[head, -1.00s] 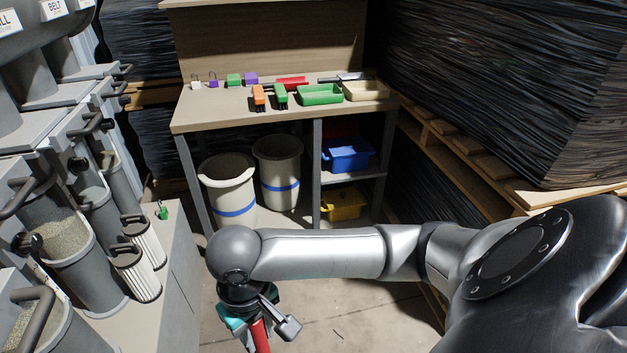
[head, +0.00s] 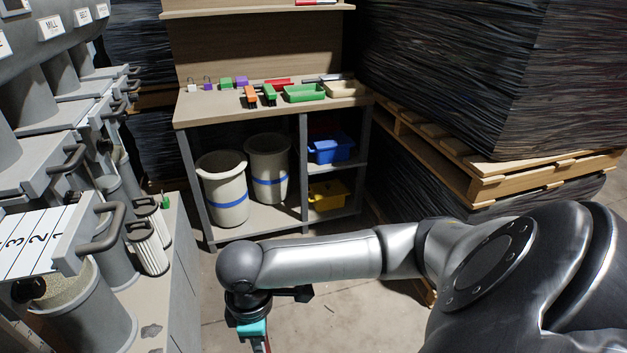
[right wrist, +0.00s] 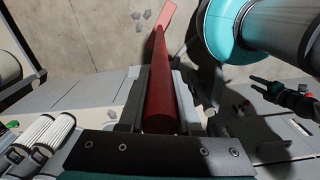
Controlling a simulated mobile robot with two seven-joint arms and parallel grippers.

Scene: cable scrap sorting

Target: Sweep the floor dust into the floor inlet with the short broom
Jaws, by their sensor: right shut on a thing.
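My right gripper (right wrist: 160,98) is shut on the red handle of the short broom (right wrist: 160,90). The handle runs away from the gripper to a flatter, lighter red end (right wrist: 167,14) over the concrete floor. Whether that end touches the floor is unclear. Small grey patches (right wrist: 141,15) lie on the floor beside it and may be the dust. In the head view, the wrist hangs at the bottom edge, with only a sliver of red below its teal part; the fingertips are cut off. I cannot make out the floor inlet. My left gripper is not seen for certain.
Grey machine housings with handles and canisters (head: 150,250) stand along the left. A workbench (head: 225,107) with small trays is at the back, two pale bins (head: 222,190) beneath it. Loaded pallets (head: 500,185) stand at the right. Some concrete floor (head: 330,325) is bare.

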